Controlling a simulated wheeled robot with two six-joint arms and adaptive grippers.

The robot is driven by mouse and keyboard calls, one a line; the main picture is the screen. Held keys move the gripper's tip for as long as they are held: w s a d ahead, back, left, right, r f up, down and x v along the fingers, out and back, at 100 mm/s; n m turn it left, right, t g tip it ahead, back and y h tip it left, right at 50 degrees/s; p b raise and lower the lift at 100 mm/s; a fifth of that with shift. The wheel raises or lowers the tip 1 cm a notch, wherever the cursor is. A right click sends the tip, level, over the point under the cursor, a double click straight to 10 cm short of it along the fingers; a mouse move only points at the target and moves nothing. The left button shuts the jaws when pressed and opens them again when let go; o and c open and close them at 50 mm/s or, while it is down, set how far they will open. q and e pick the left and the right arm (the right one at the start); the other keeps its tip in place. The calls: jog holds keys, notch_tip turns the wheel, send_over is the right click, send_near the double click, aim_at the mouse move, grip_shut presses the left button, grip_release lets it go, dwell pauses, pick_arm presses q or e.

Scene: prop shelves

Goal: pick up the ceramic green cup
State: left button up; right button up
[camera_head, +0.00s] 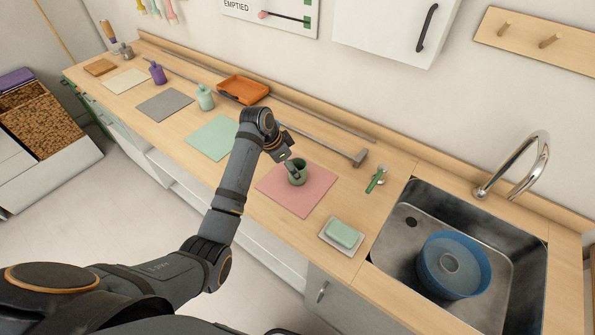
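The green cup (300,176) stands upright on a pink mat (298,204) on the wooden counter. My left gripper (292,167) reaches down to the cup from its upper left, and a dark finger overlaps the cup's rim and near side. The fingers are small and partly merge with the cup, so I cannot tell whether they are closed on it or whether one is inside it. My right gripper is out of view.
A sink (409,257) holding a blue basin (437,286) is at right. A soap dish (326,231) and a green-handled tool (374,181) lie near the mat. Green mat (213,139), bottles and an orange tray (243,90) stand farther left.

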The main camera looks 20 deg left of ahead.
pick_arm(q)
jog(key=shift+x, duration=1.15)
jog(key=shift+c, duration=0.4)
jog(key=c, duration=1.3)
jog(key=shift+o, duration=0.2)
jog(key=shift+r, duration=0.1)
notch_tip(320, 180, up, 4)
jog(key=p, duration=0.5)
jog(key=shift+w, duration=0.1)
jog(key=s+d+r+p, duration=0.4)
jog(key=s+r+p, duration=0.5)
jog(key=s+p, duration=0.2)
jog(key=shift+s+d, duration=0.25)
jog(key=shift+s, duration=0.95)
